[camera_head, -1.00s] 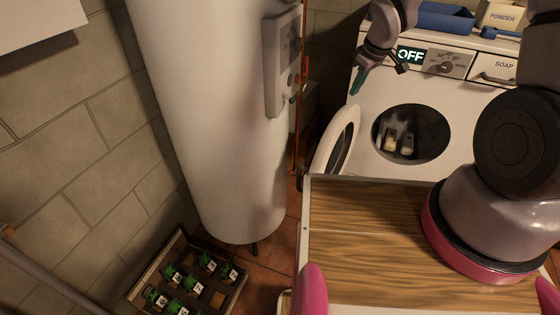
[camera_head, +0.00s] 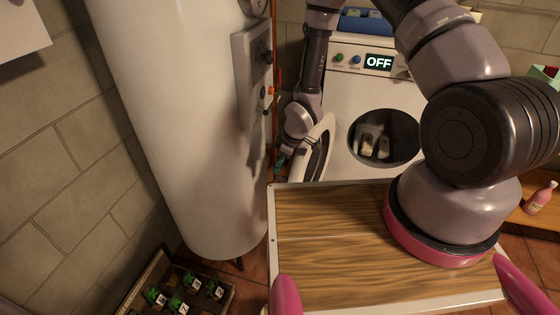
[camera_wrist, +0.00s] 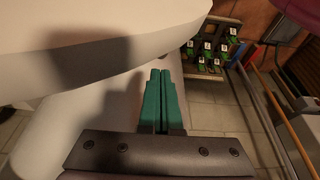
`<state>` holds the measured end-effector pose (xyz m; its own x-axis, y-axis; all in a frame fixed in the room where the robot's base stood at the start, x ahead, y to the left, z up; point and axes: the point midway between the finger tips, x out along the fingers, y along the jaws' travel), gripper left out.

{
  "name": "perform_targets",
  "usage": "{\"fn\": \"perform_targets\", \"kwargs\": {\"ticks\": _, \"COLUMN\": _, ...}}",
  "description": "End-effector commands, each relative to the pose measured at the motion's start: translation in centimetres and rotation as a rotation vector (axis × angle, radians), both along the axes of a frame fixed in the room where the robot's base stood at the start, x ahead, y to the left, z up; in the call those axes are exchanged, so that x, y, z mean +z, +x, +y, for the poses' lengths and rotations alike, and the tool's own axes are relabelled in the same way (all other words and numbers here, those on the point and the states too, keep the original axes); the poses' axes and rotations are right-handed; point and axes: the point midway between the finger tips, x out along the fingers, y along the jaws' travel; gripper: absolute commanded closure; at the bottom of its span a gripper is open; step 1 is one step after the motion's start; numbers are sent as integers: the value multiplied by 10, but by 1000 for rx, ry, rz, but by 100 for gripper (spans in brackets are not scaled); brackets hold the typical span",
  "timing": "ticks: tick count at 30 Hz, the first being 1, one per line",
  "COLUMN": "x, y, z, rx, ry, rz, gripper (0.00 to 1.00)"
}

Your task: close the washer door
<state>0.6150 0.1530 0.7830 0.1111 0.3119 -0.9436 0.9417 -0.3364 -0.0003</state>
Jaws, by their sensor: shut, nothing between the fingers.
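The white washer (camera_head: 345,100) stands behind my wooden top, with a panel that reads OFF. Its round opening (camera_head: 386,138) is dark, with light-coloured things inside. The round washer door (camera_head: 323,150) stands open, swung out to the left of the opening. My gripper (camera_head: 280,163) is at the outer left side of the door, low near its edge; I cannot tell whether it touches. In the wrist view its green fingers (camera_wrist: 161,98) are together and empty. A large pale curved surface fills the upper left of that view.
A tall white tank (camera_head: 180,110) with a grey control box (camera_head: 254,75) stands close left of my gripper. Copper pipes run between tank and washer. A pink bottle (camera_head: 540,197) is at right.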

Motion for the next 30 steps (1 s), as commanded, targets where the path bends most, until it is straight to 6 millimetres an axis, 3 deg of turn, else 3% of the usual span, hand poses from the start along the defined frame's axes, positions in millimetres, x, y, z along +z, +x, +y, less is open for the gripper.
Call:
{"fn": "perform_targets", "kwargs": {"ticks": 3, "x": -21, "y": 2, "z": 7, "rx": 1, "ry": 0, "rz": 1, "gripper": 100}}
{"fn": "perform_targets", "kwargs": {"ticks": 9, "x": -41, "y": 5, "z": 14, "rx": -1, "ry": -1, "rz": 2, "gripper": 100}}
{"fn": "perform_targets", "kwargs": {"ticks": 23, "x": -45, "y": 6, "z": 15, "rx": 0, "ry": 0, "rz": 0, "gripper": 100}}
{"fn": "perform_targets", "kwargs": {"ticks": 30, "x": -45, "y": -8, "z": -2, "rx": 43, "ry": -1, "rz": 2, "gripper": 100}}
